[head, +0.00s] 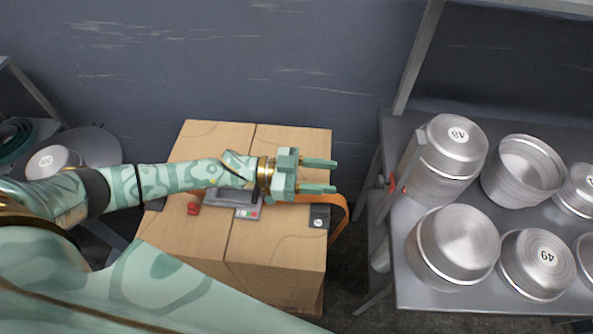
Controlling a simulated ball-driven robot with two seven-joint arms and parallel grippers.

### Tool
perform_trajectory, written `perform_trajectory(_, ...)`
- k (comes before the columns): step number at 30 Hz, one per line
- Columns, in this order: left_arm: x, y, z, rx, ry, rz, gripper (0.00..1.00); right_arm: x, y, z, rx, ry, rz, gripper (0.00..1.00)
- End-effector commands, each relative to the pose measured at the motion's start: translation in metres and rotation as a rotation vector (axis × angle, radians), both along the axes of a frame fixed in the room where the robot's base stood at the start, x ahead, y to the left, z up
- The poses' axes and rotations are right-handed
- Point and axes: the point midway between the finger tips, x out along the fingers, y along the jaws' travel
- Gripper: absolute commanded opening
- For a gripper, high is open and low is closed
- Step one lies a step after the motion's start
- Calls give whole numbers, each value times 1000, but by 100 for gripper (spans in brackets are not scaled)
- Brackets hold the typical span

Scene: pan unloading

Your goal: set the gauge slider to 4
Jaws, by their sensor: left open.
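My left gripper (333,175) reaches in from the left above the wooden boxes. Its two fingers are apart, point right and have nothing between them. My right gripper is not in view.
A metal shelf (430,296) on the right holds several metal pans, some with numbered labels. A black block (319,217) and an orange strap (341,221) are at the boxes' right edge. A small red object (193,208) lies left of the device. A gap separates boxes and shelf.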

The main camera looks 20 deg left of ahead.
Motion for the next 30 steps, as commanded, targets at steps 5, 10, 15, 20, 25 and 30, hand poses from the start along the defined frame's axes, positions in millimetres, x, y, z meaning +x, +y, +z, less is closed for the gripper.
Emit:
perform_trajectory(5,-12,37,-1,0,2,0,47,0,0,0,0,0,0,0)
perform_trajectory(10,-17,53,0,0,1,1,47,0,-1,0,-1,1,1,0)
perform_trajectory(15,-18,56,0,-2,0,0,47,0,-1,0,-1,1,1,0)
perform_trajectory(20,-18,56,0,-2,0,0,47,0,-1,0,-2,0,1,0)
perform_trajectory(25,-18,56,0,-1,1,0,47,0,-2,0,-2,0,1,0)
perform_trajectory(30,-18,56,0,-1,1,0,47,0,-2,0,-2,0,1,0)
